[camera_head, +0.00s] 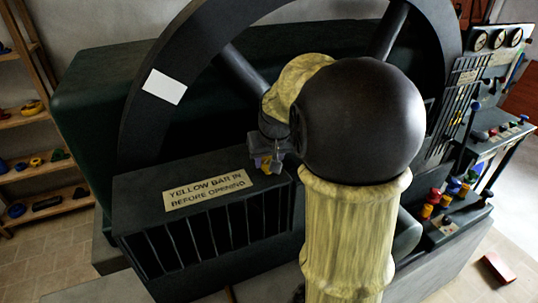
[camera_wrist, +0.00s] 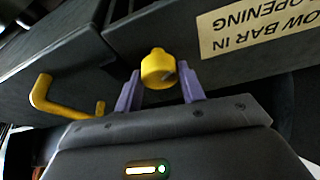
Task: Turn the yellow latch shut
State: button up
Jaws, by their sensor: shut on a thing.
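The yellow latch (camera_wrist: 158,70) shows in the wrist view as a rounded yellow knob at the edge of a dark machine housing. My gripper (camera_wrist: 160,92) has its two purple fingers on either side of this knob and is shut on it. In the head view my gripper (camera_head: 268,163) is at the top right edge of the dark slatted box, with a small bit of yellow between the fingers. My arm hides much of the machine behind it. How far the latch is turned cannot be told.
A bent yellow handle (camera_wrist: 62,107) sticks out of the housing left of my gripper in the wrist view. A sign (camera_head: 208,189) reads "YELLOW BAR IN BEFORE OPENING". A large dark wheel (camera_head: 142,115) stands close behind. A control desk (camera_head: 490,135) is at the right.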

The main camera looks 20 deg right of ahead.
jog(key=m, duration=0.2)
jog(key=m+h+p, duration=0.1)
jog(key=shift+w+a+m+g, duration=0.1)
jog(key=shift+a+m+g, duration=0.05)
jog(key=shift+m+g, duration=0.2)
jog(key=shift+m+g+h, duration=0.25)
jog(key=shift+m+h, duration=0.45)
jog(key=shift+m, duration=0.95)
jog(key=o, duration=1)
jog(key=shift+c, duration=0.2)
jog(key=shift+r, duration=0.1)
jog(key=b+v, duration=0.1)
jog(key=v, duration=1.6)
jog(key=shift+w+b, duration=0.15)
jog(key=shift+b, duration=0.2)
jog(key=shift+a+r, duration=0.1)
